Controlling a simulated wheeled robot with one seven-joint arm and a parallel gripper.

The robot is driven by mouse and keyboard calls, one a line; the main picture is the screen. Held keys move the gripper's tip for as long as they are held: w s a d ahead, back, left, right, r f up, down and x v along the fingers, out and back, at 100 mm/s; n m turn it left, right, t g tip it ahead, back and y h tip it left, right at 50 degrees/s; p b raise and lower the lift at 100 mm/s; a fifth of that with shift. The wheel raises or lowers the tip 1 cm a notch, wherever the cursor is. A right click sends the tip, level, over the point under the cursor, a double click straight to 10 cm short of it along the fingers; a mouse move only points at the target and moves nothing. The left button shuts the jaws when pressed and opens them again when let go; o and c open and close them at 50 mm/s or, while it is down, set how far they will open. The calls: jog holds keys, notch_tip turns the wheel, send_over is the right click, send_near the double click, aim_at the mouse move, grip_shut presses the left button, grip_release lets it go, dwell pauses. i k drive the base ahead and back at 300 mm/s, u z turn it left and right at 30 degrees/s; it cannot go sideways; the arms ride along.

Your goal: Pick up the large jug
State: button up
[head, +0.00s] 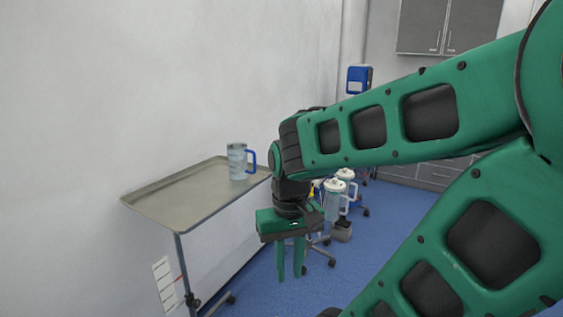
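The large jug (237,162) is a clear, bluish measuring jug with a blue handle on its right side. It stands upright near the far right end of a metal tray table (165,199). My gripper (291,268) hangs with its green fingers pointing down, to the right of and nearer than the table, apart from the jug. The two fingers show a gap between them, and nothing is seen held there.
White-lidded canisters (335,198) on a wheeled stand are behind my gripper. A white wall runs behind the tray table. Grey cabinets (449,27) are at the back right. Most of the tray is bare, and blue floor (262,297) shows below.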

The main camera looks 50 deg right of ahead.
aim_at(237, 152)
jog(key=z, duration=0.4)
jog(key=k, duration=1.3)
jog(key=z, duration=0.5)
jog(key=i, duration=0.7)
jog(key=z, duration=0.7)
jog(key=i, duration=1.2)
jog(key=u, duration=0.45)
jog(key=i, duration=0.5)
jog(key=u, duration=0.35)
